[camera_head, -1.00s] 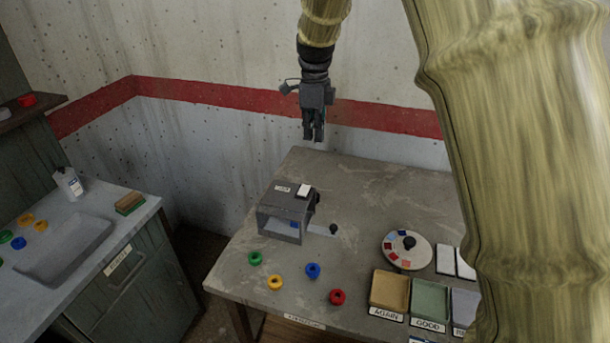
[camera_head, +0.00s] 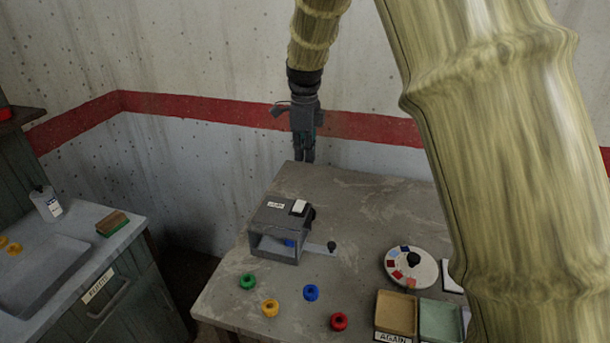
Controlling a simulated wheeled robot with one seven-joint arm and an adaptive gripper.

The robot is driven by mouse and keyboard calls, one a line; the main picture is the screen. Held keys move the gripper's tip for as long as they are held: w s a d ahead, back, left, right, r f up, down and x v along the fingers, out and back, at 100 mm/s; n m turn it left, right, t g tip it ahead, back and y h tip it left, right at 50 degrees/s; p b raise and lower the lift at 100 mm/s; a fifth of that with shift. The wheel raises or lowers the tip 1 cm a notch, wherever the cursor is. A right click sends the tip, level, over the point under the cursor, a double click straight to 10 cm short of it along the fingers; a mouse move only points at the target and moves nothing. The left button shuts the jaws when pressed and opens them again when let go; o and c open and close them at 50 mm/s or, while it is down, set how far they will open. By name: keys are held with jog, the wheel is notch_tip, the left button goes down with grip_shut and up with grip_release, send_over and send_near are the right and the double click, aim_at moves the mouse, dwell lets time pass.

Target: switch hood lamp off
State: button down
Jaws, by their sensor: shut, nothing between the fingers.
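A small dark grey hood box (camera_head: 274,232) stands on the grey table, open at its front. A white rocker switch (camera_head: 299,208) sits on its top at the right, beside a small white label (camera_head: 276,205). Something blue shows inside the box. I cannot tell from this view whether the lamp is lit. My gripper (camera_head: 304,158) hangs pointing down in front of the wall, above and behind the box, apart from it. Its fingers are together and hold nothing.
A black knob (camera_head: 331,246) on a flat strip sticks out right of the box. A round colour dial (camera_head: 411,266) and trays (camera_head: 396,311) stand right. A sink counter (camera_head: 73,240) is left.

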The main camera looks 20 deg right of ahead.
aim_at(306, 202)
notch_tip(306, 202, down, 13)
jog(key=p, duration=0.4)
jog(key=shift+f, duration=0.2)
jog(key=shift+s+d+p, duration=0.1)
jog(key=shift+d+p, duration=0.05)
jog(key=shift+p, duration=0.2)
